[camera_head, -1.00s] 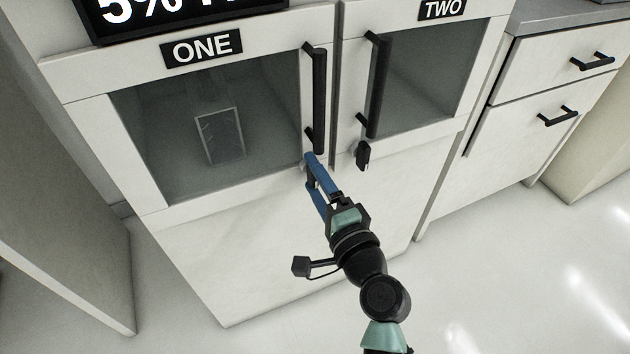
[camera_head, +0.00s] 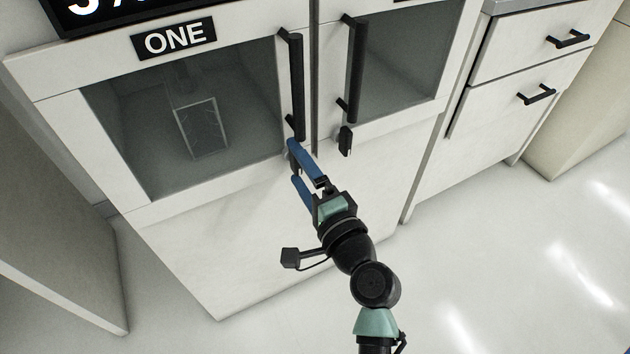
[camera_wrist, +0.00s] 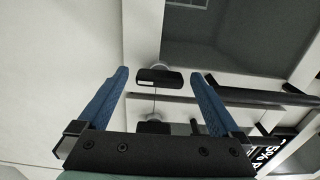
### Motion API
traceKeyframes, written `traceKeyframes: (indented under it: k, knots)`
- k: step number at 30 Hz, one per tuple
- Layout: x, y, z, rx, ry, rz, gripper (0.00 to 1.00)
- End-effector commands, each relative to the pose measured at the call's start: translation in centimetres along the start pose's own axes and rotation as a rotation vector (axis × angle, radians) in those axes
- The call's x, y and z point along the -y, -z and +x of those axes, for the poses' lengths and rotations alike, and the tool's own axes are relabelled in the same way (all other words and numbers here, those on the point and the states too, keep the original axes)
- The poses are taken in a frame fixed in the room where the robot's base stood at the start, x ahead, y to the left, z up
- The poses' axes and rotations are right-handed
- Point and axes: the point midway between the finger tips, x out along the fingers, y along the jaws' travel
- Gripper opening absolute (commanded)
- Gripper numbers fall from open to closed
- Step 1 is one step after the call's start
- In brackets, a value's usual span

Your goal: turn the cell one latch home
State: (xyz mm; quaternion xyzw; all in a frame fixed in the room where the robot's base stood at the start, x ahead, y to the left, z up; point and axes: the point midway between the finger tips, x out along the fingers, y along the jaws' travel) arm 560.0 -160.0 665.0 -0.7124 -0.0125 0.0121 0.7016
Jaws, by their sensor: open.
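The cell one door (camera_head: 120,190) has a window, a black upright handle (camera_head: 296,85) and a sign reading ONE (camera_head: 173,39). In the wrist view its latch, a small black bar (camera_wrist: 160,77) on a silver round base, lies roughly parallel to the door handle. My gripper (camera_head: 296,162) is at the lower right corner of this door, with its blue fingers hiding most of the latch in the head view. In the wrist view my gripper (camera_wrist: 160,74) is open, one finger on each side of the latch, with gaps visible on both sides. The door looks closed.
The cell two latch (camera_head: 345,141) hangs close to the right of my gripper, below the cell two handle (camera_head: 354,70). Drawers with black handles (camera_head: 537,94) stand farther right. A grey panel (camera_head: 50,220) stands at the left. The floor in front is clear.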

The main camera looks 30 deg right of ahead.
Motion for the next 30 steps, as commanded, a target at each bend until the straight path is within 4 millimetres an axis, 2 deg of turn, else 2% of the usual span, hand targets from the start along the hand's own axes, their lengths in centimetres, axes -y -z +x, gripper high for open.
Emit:
traceKeyframes:
  k: [5, 12, 18, 23, 30]
  knots:
    - [0.0, 0.1, -3.0, -0.004, -0.004, 0.000, 1.00]
    - [0.0, 0.0, -8.1, -0.003, -0.004, 0.001, 1.00]
    - [0.0, 0.1, -11.2, -0.003, -0.003, -0.002, 1.00]
    - [0.0, 0.0, -12.2, -0.002, -0.001, -0.002, 1.00]
    - [0.0, 0.0, -12.4, -0.001, 0.000, -0.002, 1.00]
